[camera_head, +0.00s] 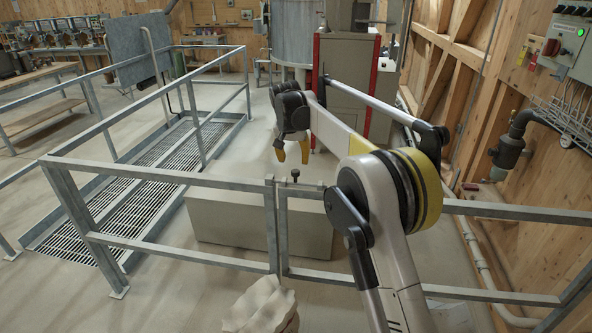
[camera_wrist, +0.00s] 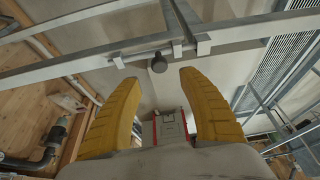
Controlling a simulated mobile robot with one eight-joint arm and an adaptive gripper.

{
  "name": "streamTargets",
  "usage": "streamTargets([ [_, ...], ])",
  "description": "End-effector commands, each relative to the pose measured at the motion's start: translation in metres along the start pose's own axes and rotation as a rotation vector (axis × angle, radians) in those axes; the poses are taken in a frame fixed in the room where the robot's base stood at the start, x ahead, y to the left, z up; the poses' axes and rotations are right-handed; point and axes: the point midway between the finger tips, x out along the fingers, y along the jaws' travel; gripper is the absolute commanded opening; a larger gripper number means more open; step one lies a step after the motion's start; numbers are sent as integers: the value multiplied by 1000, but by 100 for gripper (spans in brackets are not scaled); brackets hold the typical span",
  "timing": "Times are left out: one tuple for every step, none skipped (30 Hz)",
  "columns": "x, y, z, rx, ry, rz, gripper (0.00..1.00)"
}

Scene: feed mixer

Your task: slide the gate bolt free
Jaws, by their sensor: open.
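The gate bolt (camera_wrist: 158,63) shows in the wrist view as a dark round knob on a thin rod along the grey rail, with small brackets beside it. In the head view the bolt's dark knob (camera_head: 295,173) stands at the top of the gate (camera_head: 318,231), just right of the post (camera_head: 272,222). My gripper (camera_head: 292,152) is open, its yellow fingers above and beyond the knob in the head view. In the wrist view the gripper (camera_wrist: 159,78) has the knob ahead of its fingertips, between them in the picture; no contact shows. The rod's far end is unclear.
Grey railings (camera_head: 150,172) surround a floor grating (camera_head: 150,190) at left. A pale block (camera_head: 230,222) lies behind the gate. A red-edged cabinet (camera_head: 345,80) stands further back. The wooden wall at right carries pipes and a control box (camera_head: 568,45).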

Motion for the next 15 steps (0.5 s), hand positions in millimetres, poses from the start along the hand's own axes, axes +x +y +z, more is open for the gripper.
streamTargets([
  [13,0,1,0,0,0,49],
  [19,0,1,0,0,0,49],
  [28,0,1,0,0,0,49],
  [34,0,1,0,0,0,49],
  [39,0,1,0,0,0,49],
  [47,0,1,0,0,-1,49],
  [52,0,1,1,0,-1,49],
  [56,0,1,1,0,-1,49],
  [62,0,0,1,0,-1,49],
  [65,0,0,1,0,-1,49],
  [68,0,0,1,0,-1,49],
  [72,0,0,1,0,-1,49],
  [74,0,0,1,0,-1,49],
  [75,0,0,1,0,-1,49],
  [77,1,0,1,0,-1,49],
])
